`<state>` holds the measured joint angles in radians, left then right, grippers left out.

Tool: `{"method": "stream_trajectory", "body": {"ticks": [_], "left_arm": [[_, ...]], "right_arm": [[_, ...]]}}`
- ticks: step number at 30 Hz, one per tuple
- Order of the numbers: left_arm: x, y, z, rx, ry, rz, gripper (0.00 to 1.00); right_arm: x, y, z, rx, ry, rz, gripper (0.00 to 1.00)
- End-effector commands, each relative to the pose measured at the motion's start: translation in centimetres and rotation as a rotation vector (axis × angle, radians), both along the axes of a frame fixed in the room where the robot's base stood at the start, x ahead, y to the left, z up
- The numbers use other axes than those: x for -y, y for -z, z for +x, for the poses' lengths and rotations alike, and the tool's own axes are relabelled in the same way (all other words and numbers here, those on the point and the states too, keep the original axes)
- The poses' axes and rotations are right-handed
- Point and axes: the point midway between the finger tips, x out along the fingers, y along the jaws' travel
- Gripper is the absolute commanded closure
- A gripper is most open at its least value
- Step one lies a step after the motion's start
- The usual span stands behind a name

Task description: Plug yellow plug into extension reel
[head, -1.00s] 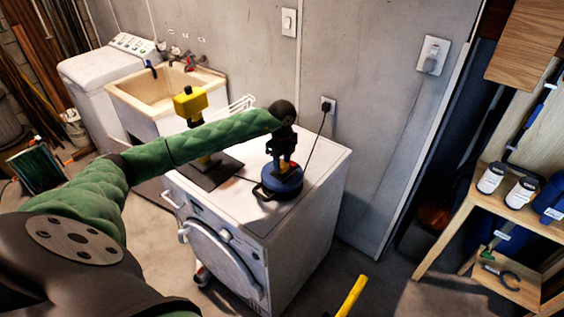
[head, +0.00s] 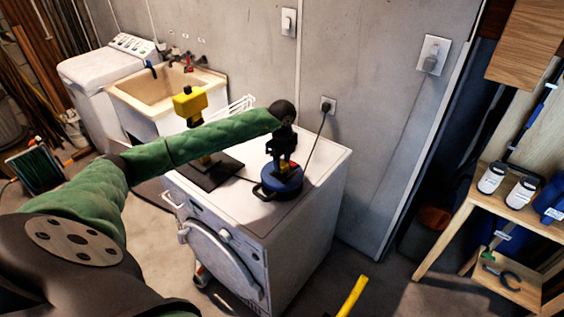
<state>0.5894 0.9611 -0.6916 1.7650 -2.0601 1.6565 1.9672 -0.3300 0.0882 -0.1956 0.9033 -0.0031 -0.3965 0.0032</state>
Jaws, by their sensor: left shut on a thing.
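The blue extension reel (head: 279,187) sits on top of the white front-loading machine, near its middle. My left gripper (head: 286,158) points down right above the reel. It is shut on the yellow plug (head: 284,168), of which only a small yellow part shows between the fingers, at the top of the reel. I cannot tell whether the plug is seated in a socket, as the gripper hides the contact. My right gripper is not in view.
A yellow-headed device (head: 189,102) stands on a dark base plate (head: 212,172) left of the reel. A sink (head: 160,88) and washer (head: 108,72) stand behind left; a wooden shelf (head: 505,205) stands right.

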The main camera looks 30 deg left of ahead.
Motion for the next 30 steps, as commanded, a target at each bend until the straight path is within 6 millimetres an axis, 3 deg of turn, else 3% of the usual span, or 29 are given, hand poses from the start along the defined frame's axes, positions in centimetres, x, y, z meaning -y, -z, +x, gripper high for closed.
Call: {"method": "stream_trajectory", "body": {"ticks": [20,21,24,30], "left_arm": [[0.0,1.2,0.0,0.0,0.0,0.0,0.84],[0.0,1.1,0.0,0.0,0.0,0.0,0.56],[0.0,1.1,0.0,0.0,0.0,0.0,0.39],[0.0,1.1,0.0,0.0,0.0,0.0,0.39]], "right_arm": [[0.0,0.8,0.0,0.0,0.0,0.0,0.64],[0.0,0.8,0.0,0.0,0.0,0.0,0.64],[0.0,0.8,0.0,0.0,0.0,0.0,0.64],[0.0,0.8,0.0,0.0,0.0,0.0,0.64]]}}
